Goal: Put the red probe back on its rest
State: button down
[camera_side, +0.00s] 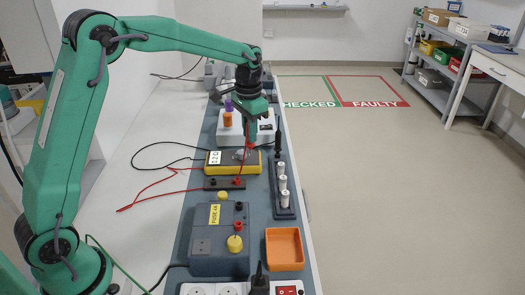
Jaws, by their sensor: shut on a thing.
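My gripper (250,128) points down over the far part of the bench, above and behind the yellow multimeter (220,162). It is shut on the red probe (248,146), of which a small red part shows just below the jaws. A thin red line runs from there down toward a dark block (214,184) with a black and a red socket, in front of the meter. I cannot tell whether the probe touches the block. The red lead (140,201) loops left over the bench. I cannot clearly make out the probe's rest.
A grey fuse box (213,262) with yellow knobs, an orange tray (285,249) and a power strip (288,291) stand nearer. A dark rack (285,213) with white cylinders is at the right. Orange (227,119) and purple pieces stand left of my gripper. The left bench is mostly clear.

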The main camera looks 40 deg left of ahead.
jog(key=s+a, duration=0.1)
jog(key=s, duration=0.1)
jog(key=s+a+f, duration=0.1)
jog(key=shift+s+f, duration=0.2)
jog(key=shift+s, duration=0.15)
jog(key=shift+f, duration=0.25)
send_near(238, 183)
jog(key=shift+w+a+f, duration=0.25)
jog(key=shift+a+f, duration=0.1)
jog(key=shift+a, duration=0.05)
dwell(0.6)
jog(key=shift+f, duration=0.95)
dwell(2.2)
jog(key=c, duration=1.3)
grip_release()
jog(key=shift+o, duration=0.2)
